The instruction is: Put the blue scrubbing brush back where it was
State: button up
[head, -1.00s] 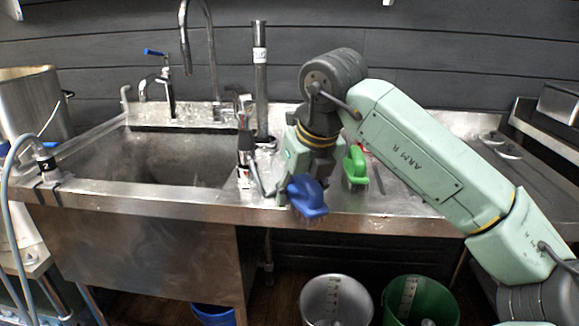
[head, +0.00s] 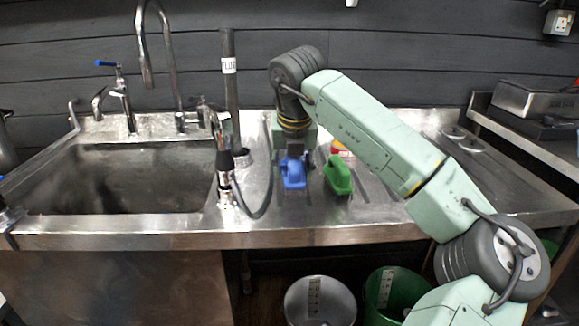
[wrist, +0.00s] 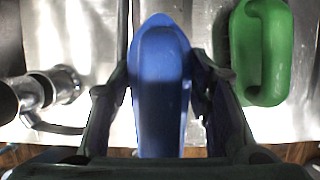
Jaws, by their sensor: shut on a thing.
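The blue scrubbing brush (head: 293,174) is over the steel drainboard, right of the sink. In the wrist view, the blue brush (wrist: 160,85) lies lengthwise between the two dark fingers of my gripper (wrist: 160,100), which press on both its sides. I cannot tell whether the bristles touch the steel. A green brush (head: 338,177) stands just to the right, apart from the blue one. It also shows at the upper right in the wrist view (wrist: 283,50).
A sink (head: 120,185) and a spray tap with a hose (head: 224,165) are on the left. A red and yellow tub (head: 342,149) is behind the green brush. Two metal discs (head: 462,138) lie at the right. Grey (head: 320,300) and green (head: 392,290) buckets stand below.

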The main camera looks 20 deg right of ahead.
jog(key=w, duration=0.2)
jog(key=w+d+p, duration=0.1)
jog(key=w, duration=0.2)
jog(key=shift+d+f, duration=0.1)
jog(key=shift+f, duration=0.05)
jog(key=shift+f+p, duration=0.35)
jog(key=shift+f, duration=1.5)
jog(key=shift+s, duration=0.1)
jog(key=shift+f, duration=0.2)
jog(key=o, duration=1.1)
jog(key=shift+r, duration=0.1)
jog(key=b+v, duration=0.1)
jog(key=v, duration=1.1)
jog(key=shift+r, duration=0.15)
